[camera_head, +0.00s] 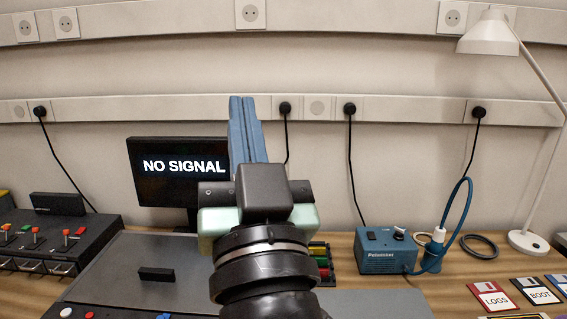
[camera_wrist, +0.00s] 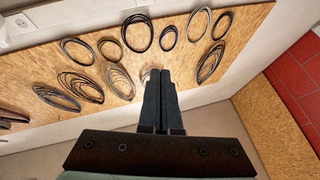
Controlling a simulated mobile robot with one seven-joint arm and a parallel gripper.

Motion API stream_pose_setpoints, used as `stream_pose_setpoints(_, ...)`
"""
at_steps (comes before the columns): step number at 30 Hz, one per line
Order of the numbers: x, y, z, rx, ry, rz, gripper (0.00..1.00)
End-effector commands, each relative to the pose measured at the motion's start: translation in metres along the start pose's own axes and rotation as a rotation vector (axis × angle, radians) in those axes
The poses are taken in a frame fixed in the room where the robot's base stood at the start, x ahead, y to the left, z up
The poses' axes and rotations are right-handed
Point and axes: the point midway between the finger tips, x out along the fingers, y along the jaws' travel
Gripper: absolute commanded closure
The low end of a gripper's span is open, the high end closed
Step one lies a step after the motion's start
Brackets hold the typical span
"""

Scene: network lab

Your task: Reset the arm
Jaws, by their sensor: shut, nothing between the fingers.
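My gripper (camera_head: 243,112) points upward in front of the wall in the head view, with its two blue fingers together. The fingers also show side by side in the wrist view (camera_wrist: 160,80), shut with nothing between them. My arm rises from the bottom middle of the head view and hides part of the desk and the right edge of the monitor (camera_head: 170,168), which reads "NO SIGNAL". The gripper touches nothing that I can see.
A control box (camera_head: 45,245) with switches stands left. A blue power unit (camera_head: 388,252), a white lamp (camera_head: 490,36) and floppy disks (camera_head: 492,296) are right. A grey panel (camera_head: 120,265) lies in front. Cable coils hang on a wooden board (camera_wrist: 200,80) in the wrist view.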

Motion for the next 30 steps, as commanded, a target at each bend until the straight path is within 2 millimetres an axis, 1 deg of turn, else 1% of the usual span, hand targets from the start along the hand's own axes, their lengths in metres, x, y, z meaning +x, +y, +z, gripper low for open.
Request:
stream_pose_setpoints(1,-0.005,0.000,-0.042,-0.080,0.094,0.034,1.00)
stream_pose_setpoints(2,-0.010,0.002,-0.065,-0.127,0.145,0.060,1.00)
stream_pose_setpoints(3,-0.018,0.003,-0.094,-0.186,0.214,0.097,1.00)
stream_pose_setpoints(5,-0.034,0.004,-0.137,-0.267,0.317,0.157,1.00)
stream_pose_setpoints(6,-0.013,0.002,-0.154,-0.258,0.291,0.152,1.00)
stream_pose_setpoints(12,0.022,-0.004,-0.207,-0.254,0.282,0.149,1.00)
stream_pose_setpoints(15,0.037,-0.007,-0.230,-0.253,0.280,0.149,1.00)
stream_pose_setpoints(18,0.047,-0.009,-0.246,-0.252,0.279,0.148,1.00)
stream_pose_setpoints(21,0.053,-0.011,-0.256,-0.252,0.278,0.148,1.00)
stream_pose_setpoints(24,0.056,-0.011,-0.259,-0.252,0.278,0.148,1.00)
stream_pose_setpoints(30,0.055,-0.011,-0.258,-0.252,0.278,0.147,1.00)
